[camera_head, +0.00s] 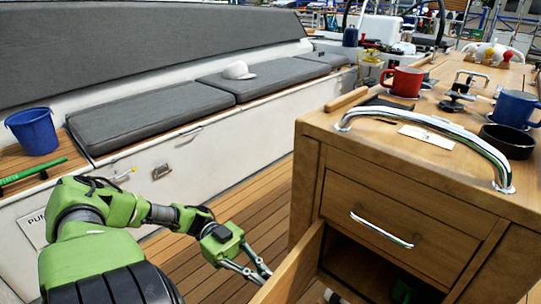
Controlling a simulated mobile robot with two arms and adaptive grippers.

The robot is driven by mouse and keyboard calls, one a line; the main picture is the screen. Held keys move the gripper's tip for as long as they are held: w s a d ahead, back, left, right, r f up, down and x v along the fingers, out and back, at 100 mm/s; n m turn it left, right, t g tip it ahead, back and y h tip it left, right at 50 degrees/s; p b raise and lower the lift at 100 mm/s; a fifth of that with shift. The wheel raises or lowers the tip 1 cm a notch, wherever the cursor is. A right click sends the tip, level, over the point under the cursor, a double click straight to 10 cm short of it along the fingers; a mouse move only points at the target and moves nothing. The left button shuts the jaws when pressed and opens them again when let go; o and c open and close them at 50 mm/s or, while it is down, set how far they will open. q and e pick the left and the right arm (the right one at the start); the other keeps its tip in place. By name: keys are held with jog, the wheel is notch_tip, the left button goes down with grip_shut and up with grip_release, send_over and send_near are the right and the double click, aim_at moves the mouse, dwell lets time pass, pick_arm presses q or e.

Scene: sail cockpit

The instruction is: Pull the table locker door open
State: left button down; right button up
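The table locker door (294,268) is the wooden panel low on the cockpit table. It stands partly open, swung out towards the left, with a dark opening (352,262) beside it. Its outer face and any handle on it are hidden. My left gripper (264,274) is just left of the door's edge, at its outer side. Its two fingers point towards the door and come near each other at the tips. I cannot tell whether they touch or hold anything. My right gripper is not in view.
Above the opening is a closed drawer (392,213) with a metal handle. A chrome rail (440,127), a red mug (406,80), a blue mug (514,107) and a black bowl (507,140) are on the table (372,137). Cushioned benches (150,112) line the left; the deck (262,205) between is clear.

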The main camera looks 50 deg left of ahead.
pick_arm(q)
jog(key=shift+a, duration=0.4)
jog(key=c, duration=2.5)
grip_release()
jog(key=a, duration=0.4)
jog(key=s+a, duration=0.1)
jog(key=a, duration=0.7)
jog(key=shift+s, duration=0.3)
jog(key=shift+d, duration=0.1)
